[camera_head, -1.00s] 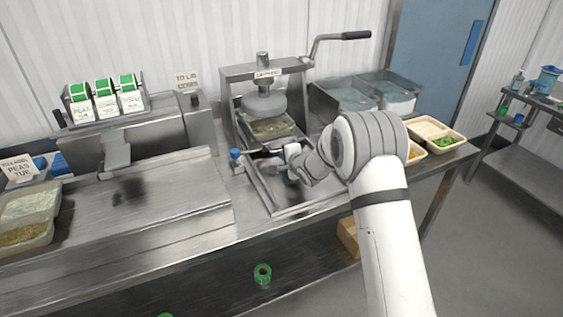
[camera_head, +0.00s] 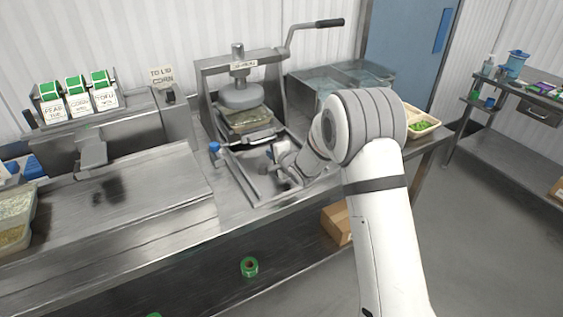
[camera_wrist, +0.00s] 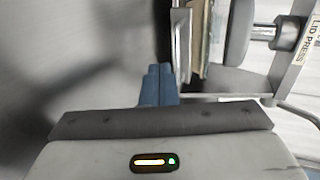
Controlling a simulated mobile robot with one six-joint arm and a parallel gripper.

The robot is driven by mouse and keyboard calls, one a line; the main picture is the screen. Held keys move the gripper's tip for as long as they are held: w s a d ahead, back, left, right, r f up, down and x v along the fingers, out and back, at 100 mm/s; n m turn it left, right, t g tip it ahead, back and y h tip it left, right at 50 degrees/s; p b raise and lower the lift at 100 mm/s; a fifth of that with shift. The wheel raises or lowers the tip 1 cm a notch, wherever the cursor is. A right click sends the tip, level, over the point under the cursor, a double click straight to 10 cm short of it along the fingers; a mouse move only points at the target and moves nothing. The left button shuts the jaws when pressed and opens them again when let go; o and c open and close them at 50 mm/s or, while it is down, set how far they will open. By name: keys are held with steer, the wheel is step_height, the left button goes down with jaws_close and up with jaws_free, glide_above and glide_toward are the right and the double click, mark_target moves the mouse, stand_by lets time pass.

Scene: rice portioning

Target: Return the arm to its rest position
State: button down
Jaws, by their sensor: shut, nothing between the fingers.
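My arm reaches over the steel bench from the lower right in the head view. My gripper (camera_head: 272,158) is over the lower part of the lid press's sliding frame, just in front of the press handle. In the wrist view its blue fingers (camera_wrist: 158,84) are together with nothing between them. The lid press (camera_head: 240,95) stands behind the gripper, with its round plate above a tub (camera_head: 249,120) in its holder. In the wrist view the press (camera_wrist: 285,37) is at the upper right, apart from the fingers.
A label dispenser (camera_head: 78,100) with several labels stands at the left. Clear bins (camera_head: 345,75) stand behind my arm, and a tray with green food (camera_head: 420,124) sits to its right. A cardboard box (camera_head: 338,224) is under the bench. A green tape roll (camera_head: 249,267) shows below.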

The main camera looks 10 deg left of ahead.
steer(key=b+v, duration=0.1)
steer(key=v, duration=0.6)
steer(key=shift+s+d, duration=0.15)
steer(key=shift+s, duration=0.15)
steer(key=s+d+r+n+g+h, duration=0.1)
steer(key=s+d+r+h, duration=0.1)
steer(key=s+d+r, duration=0.3)
steer(key=s+d+n+h, duration=0.2)
steer(key=d+h, duration=0.1)
steer(key=d, duration=0.3)
steer(key=s+d+r+n+g+h, duration=0.1)
steer(key=s+d+r+h, duration=0.1)
steer(key=s+d+r, duration=0.3)
steer(key=s+d+n+g, duration=0.3)
steer(key=s, duration=0.9)
steer(key=s+d+n+g+h, duration=0.1)
steer(key=s+d+n+g, duration=0.2)
steer(key=s, duration=0.9)
steer(key=shift+d+f+n, duration=0.35)
steer(key=shift+d+n, duration=0.05)
steer(key=shift+d, duration=0.25)
